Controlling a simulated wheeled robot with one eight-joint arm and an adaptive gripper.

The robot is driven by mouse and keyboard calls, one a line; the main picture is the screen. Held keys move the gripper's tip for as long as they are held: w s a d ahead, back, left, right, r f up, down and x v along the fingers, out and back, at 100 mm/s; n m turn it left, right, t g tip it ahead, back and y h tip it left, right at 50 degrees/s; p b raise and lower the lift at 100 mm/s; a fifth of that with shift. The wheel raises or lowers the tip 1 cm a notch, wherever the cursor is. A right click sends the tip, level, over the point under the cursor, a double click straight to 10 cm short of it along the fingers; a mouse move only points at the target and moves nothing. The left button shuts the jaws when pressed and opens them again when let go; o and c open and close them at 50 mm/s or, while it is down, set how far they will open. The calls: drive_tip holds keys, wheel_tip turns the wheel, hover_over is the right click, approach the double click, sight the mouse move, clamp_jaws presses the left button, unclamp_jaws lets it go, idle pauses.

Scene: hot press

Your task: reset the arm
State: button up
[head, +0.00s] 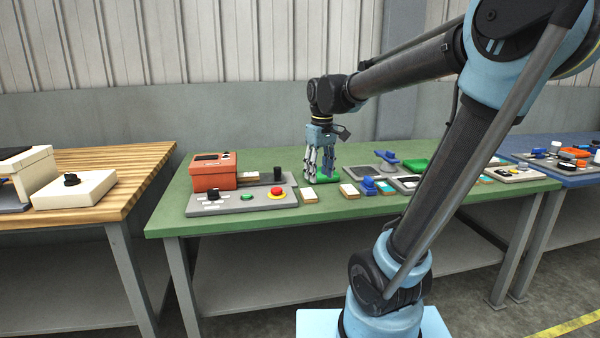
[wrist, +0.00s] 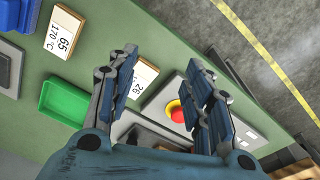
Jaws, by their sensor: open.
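My arm reaches over the green table (head: 255,222) from the right. My gripper (head: 321,179) points down, its fingers spread and empty, low over the table right of the grey control panel (head: 228,207). In the wrist view the open fingers (wrist: 162,66) have a white number card (wrist: 144,74) and a red button with a yellow ring (wrist: 177,110) between them. A green tray (wrist: 65,103) lies beside the left finger. Whether the fingertips touch anything cannot be told.
A red box (head: 208,176) stands at the panel's back left. Cards, a blue clamp-like part (head: 386,158) and trays crowd the table to the right. A wooden table (head: 110,165) stands left and a blue table (head: 570,172) right.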

drive_tip(key=s+d+f+m, duration=0.3)
drive_tip(key=s+d+f, duration=0.3)
drive_tip(key=s+f, duration=0.2)
drive_tip(key=s+d+f+m+t, duration=0.1)
drive_tip(key=s+d+f+m, duration=0.3)
drive_tip(key=s+d+f, duration=0.3)
drive_tip(key=s+f, duration=0.1)
drive_tip(key=s, duration=0.1)
drive_tip(key=shift+s, duration=0.3)
drive_tip(key=shift+a+f, duration=0.1)
drive_tip(key=shift+w+f, duration=0.2)
drive_tip(key=shift+w, duration=0.25)
